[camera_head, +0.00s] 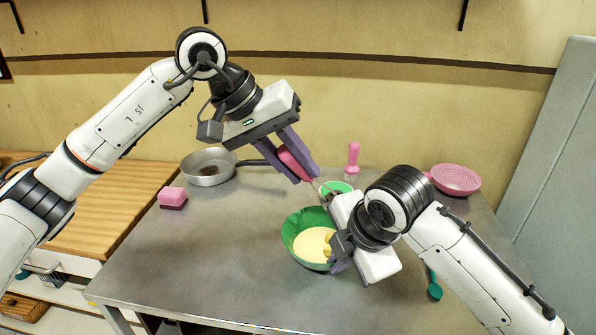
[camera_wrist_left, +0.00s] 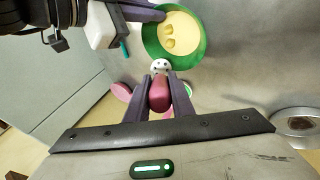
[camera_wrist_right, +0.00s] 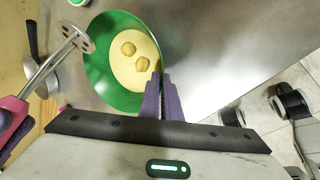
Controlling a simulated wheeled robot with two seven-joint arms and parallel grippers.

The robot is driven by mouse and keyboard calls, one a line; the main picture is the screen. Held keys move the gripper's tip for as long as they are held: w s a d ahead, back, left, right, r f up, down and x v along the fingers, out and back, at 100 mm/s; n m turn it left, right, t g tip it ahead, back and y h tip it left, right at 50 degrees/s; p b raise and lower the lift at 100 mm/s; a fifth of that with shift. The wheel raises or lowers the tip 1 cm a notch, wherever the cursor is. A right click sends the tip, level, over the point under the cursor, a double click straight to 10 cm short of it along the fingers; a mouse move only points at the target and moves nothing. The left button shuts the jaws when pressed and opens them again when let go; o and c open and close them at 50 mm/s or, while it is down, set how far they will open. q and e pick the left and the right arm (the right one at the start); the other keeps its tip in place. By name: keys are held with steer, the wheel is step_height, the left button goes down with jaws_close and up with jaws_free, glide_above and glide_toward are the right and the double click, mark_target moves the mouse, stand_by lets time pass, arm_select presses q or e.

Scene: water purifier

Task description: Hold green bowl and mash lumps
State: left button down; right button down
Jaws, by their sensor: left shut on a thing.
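The green bowl (camera_head: 291,226) stands on the metal table and holds pale yellow contents with two lumps (camera_wrist_right: 128,48), also seen in the left wrist view (camera_wrist_left: 168,27). My left gripper (camera_head: 302,180) is shut on the pink handle (camera_head: 293,162) of a masher. Its slotted metal head (camera_wrist_right: 72,38) is in the air beside the bowl, in the right wrist view. My right gripper (camera_wrist_right: 162,80) is shut on the rim of the green bowl at its near right side. In the head view my right arm hides part of the bowl's right side.
A grey pan (camera_head: 208,168) and a pink sponge (camera_head: 172,197) are at the left on the metal table (camera_head: 215,260). A pink-handled tool (camera_head: 352,158), a pink strainer-like item (camera_head: 455,179) and a teal utensil (camera_head: 434,287) are behind and right of the bowl. The table's front left is clear.

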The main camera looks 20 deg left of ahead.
arm_select(q)
steer(key=shift+r, duration=1.5)
steer(key=shift+f, duration=0.1)
step_height(320, 180, down, 2)
steer(key=shift+f+g, duration=0.25)
steer(key=shift+g, duration=0.15)
steer(key=shift+f, duration=2.9)
steer(key=shift+f, duration=0.4)
steer(key=shift+s, duration=0.1)
